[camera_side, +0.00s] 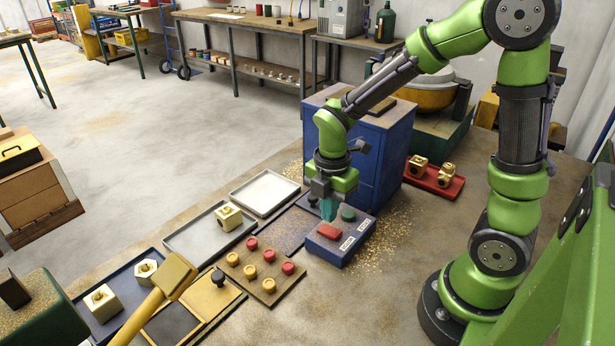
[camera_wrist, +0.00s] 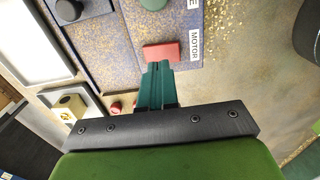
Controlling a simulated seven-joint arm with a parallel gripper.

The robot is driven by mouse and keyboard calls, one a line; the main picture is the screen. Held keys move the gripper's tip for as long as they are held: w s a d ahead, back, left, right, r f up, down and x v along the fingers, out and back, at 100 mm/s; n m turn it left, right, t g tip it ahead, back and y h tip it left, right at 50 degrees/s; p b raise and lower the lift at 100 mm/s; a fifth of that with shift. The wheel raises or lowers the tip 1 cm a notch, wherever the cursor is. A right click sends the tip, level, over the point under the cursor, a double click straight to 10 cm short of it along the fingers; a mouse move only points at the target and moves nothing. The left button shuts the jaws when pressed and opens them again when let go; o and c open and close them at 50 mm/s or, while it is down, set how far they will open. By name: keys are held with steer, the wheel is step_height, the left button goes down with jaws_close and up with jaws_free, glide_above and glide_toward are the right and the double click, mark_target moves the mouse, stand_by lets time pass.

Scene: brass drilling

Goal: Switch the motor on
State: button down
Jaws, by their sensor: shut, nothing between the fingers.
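The blue control box (camera_side: 343,242) stands on the bench below my gripper, with a red switch (camera_side: 329,231) and a round green button (camera_side: 348,214) on its top. White labels sit beside them; in the wrist view the label (camera_wrist: 195,45) by the red switch (camera_wrist: 160,51) reads "MOTOR". The green button (camera_wrist: 153,3) is cut by the top edge there. My gripper (camera_side: 328,211) points down over the box with its teal fingers shut and empty. In the wrist view the fingertips (camera_wrist: 157,66) lie right at the red switch's near edge; I cannot tell whether they touch it.
Left of the box lies a wooden board (camera_side: 262,284) with several red and yellow knobs. Grey trays (camera_side: 262,192) lie behind it, one holding a brass part (camera_side: 228,215). A blue cabinet (camera_side: 388,150) stands close behind my gripper. A red tray (camera_side: 436,182) holds brass parts. Brass chips litter the bench.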

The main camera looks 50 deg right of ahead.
mark_target(323, 228)
step_height(323, 228, up, 11)
steer(key=w, duration=0.1)
steer(key=shift+w, duration=0.3)
